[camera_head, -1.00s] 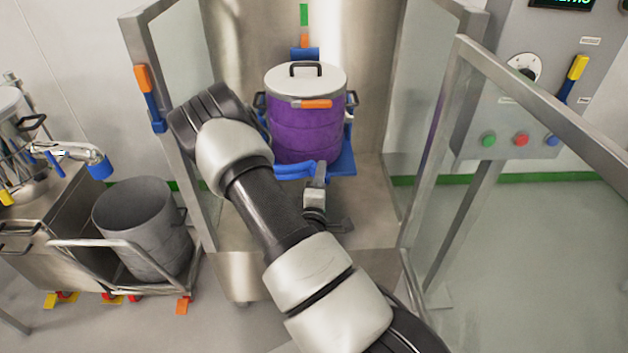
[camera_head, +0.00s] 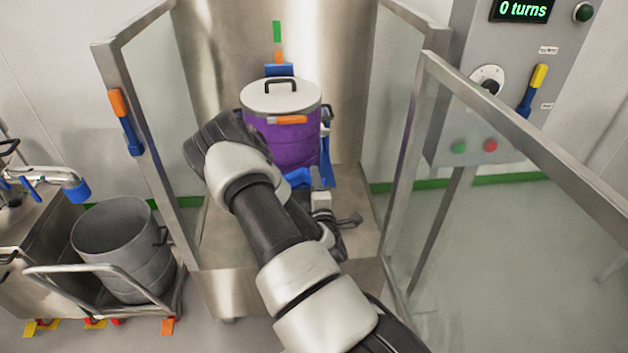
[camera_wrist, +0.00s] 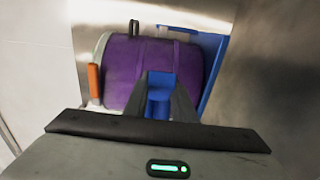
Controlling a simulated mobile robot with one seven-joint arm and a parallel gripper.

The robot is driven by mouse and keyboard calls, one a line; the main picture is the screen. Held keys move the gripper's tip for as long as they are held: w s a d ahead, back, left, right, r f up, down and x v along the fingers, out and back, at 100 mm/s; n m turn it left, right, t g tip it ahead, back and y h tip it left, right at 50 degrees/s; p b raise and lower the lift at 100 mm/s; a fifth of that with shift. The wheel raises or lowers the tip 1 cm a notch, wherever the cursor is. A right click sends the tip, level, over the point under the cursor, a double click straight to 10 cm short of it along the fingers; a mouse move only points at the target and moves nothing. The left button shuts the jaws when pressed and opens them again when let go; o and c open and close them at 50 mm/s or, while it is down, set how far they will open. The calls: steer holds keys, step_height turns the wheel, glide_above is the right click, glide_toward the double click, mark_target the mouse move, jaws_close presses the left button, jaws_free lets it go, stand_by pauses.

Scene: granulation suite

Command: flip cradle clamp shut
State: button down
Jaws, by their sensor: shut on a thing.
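A purple drum (camera_head: 285,145) with a white lid (camera_head: 281,97) and an orange latch stands upright in a blue cradle (camera_head: 328,160) at the back of the bay. A blue clamp part (camera_head: 298,178) crosses low in front of the drum, partly hidden by my arm. My gripper (camera_head: 317,178) is low in front of the drum. In the wrist view my gripper (camera_wrist: 159,92) is shut on the blue clamp part (camera_wrist: 159,88), with the drum (camera_wrist: 150,65) lying sideways behind it. I cannot tell whether the clamp is latched.
Glass panels flank the bay, with a left metal post (camera_head: 150,130) and an angled right panel (camera_head: 480,170). A control box (camera_head: 490,90) at right reads "0 turns". A grey bin (camera_head: 122,240) on a cart stands at left. Floor at right is clear.

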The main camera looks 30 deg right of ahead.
steer(key=c, duration=1.6)
jaws_free()
steer(key=shift+d, duration=0.1)
steer(key=shift+p+v, duration=0.35)
steer(key=shift+v, duration=8.4)
